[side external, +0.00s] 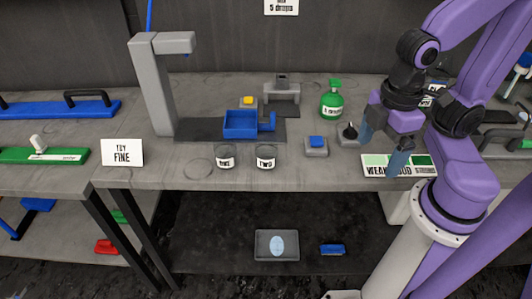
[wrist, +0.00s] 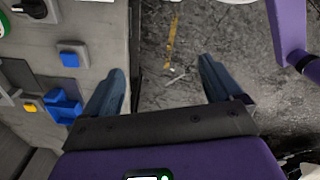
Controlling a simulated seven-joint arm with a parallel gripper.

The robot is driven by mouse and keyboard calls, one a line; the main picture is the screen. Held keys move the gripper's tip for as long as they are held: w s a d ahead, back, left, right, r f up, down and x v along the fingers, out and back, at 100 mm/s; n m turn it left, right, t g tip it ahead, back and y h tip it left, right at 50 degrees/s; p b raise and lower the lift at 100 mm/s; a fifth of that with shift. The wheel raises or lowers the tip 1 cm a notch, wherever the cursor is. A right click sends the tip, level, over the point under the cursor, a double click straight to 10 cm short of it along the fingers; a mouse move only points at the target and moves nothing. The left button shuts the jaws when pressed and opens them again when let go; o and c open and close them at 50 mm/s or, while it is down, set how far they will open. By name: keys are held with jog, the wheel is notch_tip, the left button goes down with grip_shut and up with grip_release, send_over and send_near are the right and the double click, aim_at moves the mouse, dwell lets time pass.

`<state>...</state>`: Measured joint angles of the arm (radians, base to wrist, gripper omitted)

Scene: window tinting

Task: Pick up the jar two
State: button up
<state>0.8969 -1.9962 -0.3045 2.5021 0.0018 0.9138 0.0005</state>
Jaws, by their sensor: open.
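Jar two (side external: 265,161) is a small dark, clear-looking jar with a white label reading "TWO". It stands upright near the front edge of the grey bench in the side external view. A similar jar with a white label (side external: 225,161) stands just left of it. My gripper (side external: 381,152) is open and empty, well to the right of jar two, near the bench's front edge. In the wrist view its two blue-grey fingers (wrist: 162,75) are spread, with dark floor between them. I cannot make out jar two in the wrist view.
A blue button block (side external: 317,142) and a black knob (side external: 350,131) stand between jar two and my gripper. A blue tray (side external: 240,124) sits behind the jars. A green bottle (side external: 332,101) stands further back.

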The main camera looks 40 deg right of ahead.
jog(key=n+t+h, duration=1.1)
jog(key=n+t, duration=0.3)
jog(key=n, duration=0.2)
send_near(270, 158)
jog(key=x, duration=0.8)
jog(key=shift+w+d, duration=0.2)
jog(key=shift+a+r+x, duration=0.1)
jog(key=shift+r+x, duration=0.1)
jog(key=shift+x, duration=1.35)
jog(key=shift+a+r+x, duration=0.1)
jog(key=shift+r+x, duration=0.05)
jog(key=shift+x, duration=1.4)
jog(key=shift+w, duration=0.15)
jog(key=c, duration=1.1)
